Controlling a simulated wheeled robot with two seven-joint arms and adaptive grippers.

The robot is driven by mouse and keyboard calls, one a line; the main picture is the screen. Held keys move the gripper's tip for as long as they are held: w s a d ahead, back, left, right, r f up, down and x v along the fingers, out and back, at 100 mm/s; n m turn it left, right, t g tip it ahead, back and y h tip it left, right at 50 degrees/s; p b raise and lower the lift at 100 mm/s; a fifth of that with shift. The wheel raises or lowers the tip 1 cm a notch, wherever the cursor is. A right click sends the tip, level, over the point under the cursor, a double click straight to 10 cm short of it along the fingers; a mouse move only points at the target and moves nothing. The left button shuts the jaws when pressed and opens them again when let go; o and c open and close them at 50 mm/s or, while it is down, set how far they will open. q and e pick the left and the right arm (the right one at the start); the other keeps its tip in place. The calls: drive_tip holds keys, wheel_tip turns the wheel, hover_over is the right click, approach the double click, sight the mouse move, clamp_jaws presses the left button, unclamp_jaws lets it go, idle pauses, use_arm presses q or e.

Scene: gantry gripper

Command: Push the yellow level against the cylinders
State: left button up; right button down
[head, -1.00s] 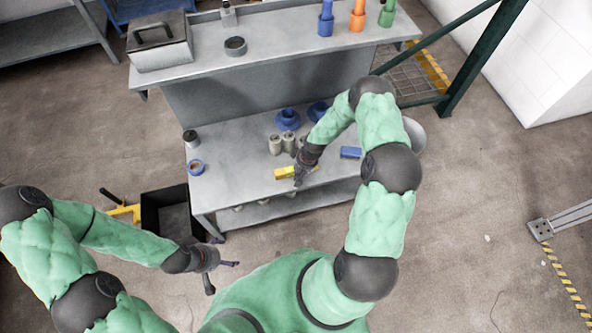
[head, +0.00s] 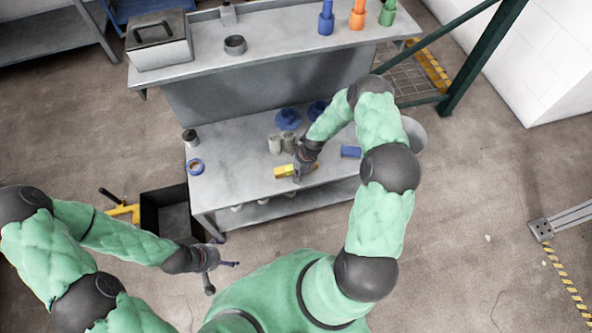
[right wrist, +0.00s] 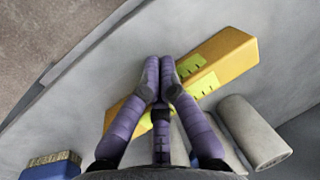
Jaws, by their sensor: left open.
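In the right wrist view the level (right wrist: 222,62) runs diagonally, with a narrow gap to the nearest cylinder (right wrist: 255,132). My right gripper (right wrist: 160,80) has its purple fingertips together over the level's front side and hides its middle. Whether the fingertips touch it is unclear. In the head view that gripper (head: 299,174) is partly hidden by its wrist. My left gripper (head: 222,268) is open and empty, off the bench's front left.
A tape roll (head: 195,167) and dark-topped jar (head: 190,137) are at the left. The bench surface (head: 232,150) between is clear.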

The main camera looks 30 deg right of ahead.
drive_tip(key=shift+w+d+b, duration=0.25)
drive_tip(key=shift+w+b, duration=0.25)
drive_tip(key=shift+w, duration=0.55)
drive_tip(key=shift+w+d+b, duration=0.25)
drive_tip(key=shift+w+b, duration=0.25)
drive_tip(key=shift+w, duration=0.5)
drive_tip(key=shift+w+d+r, duration=0.1)
drive_tip(key=shift+w+d, duration=0.15)
drive_tip(key=shift+w, duration=0.65)
drive_tip(key=shift+w+d+f, duration=0.1)
drive_tip(key=shift+w+d, duration=0.1)
drive_tip(key=shift+w, duration=0.7)
drive_tip(key=shift+w+d+r, duration=0.1)
drive_tip(key=shift+w+d, duration=0.15)
drive_tip(key=shift+w, duration=0.65)
drive_tip(key=shift+s+a+r+p, duration=0.1)
drive_tip(key=shift+s+r+p, duration=0.25)
drive_tip(key=shift+r+p, duration=0.25)
drive_tip(key=shift+s+a+r+p, duration=0.1)
drive_tip(key=shift+s+r+p, duration=0.25)
drive_tip(key=shift+r+p, duration=0.25)
wheel_tip(320, 180, up, 6)
drive_tip(key=p, duration=0.4)
drive_tip(key=shift+r, duration=0.25)
drive_tip(key=shift+a, duration=0.1)
